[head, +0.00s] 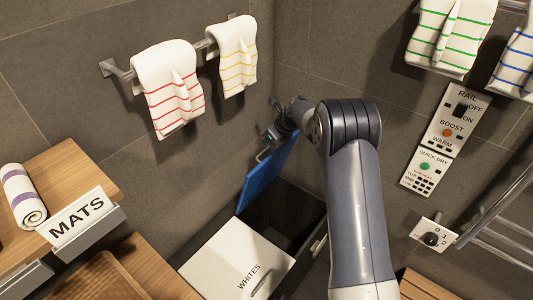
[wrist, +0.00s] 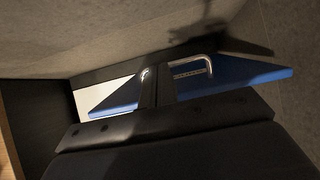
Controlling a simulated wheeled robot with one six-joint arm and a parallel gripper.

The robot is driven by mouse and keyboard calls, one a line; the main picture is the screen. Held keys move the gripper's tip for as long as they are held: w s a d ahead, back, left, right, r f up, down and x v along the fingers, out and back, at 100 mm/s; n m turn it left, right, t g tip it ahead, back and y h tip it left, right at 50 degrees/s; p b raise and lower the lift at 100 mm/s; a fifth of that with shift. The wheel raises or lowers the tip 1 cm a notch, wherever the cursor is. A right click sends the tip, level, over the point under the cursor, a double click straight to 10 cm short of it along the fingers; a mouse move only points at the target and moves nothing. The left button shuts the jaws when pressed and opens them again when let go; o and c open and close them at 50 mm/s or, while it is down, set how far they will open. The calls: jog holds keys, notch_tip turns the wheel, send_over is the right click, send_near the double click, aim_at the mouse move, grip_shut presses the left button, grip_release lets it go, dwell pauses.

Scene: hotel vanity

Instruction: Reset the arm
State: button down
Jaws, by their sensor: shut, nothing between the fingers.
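My arm reaches up from the bottom of the head view and bends over toward the back corner. My gripper (head: 269,136) is at its far end, partly hidden, close to the top of a raised blue lid (head: 262,181). In the wrist view the shut, empty fingers (wrist: 157,75) show in front of the blue lid (wrist: 245,75) and its metal handle (wrist: 207,62). I cannot tell whether they touch the lid.
The lid stands up over a dark open bin beside a white lid marked WHITES (head: 225,262). Striped towels (head: 168,88) hang on the left wall rail. A MATS shelf (head: 82,218) is at left. A control panel (head: 445,128) and metal rack (head: 505,215) are at right.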

jog(key=s+d+r, duration=0.3)
jog(key=d, duration=0.1)
jog(key=shift+s+d+g+b, duration=0.15)
jog(key=shift+d+g+b, duration=0.15)
jog(key=shift+b, duration=0.15)
jog(key=shift+h, duration=0.3)
jog(key=w+a+f+p, duration=0.3)
jog(key=w+a+f, duration=0.2)
jog(key=a+f, duration=0.2)
jog(key=shift+w+a+f+y, duration=0.25)
jog(key=shift+a+f+y, duration=0.15)
jog(key=shift+f, duration=0.4)
jog(key=shift+d+r, duration=0.1)
jog(key=shift+d, duration=0.05)
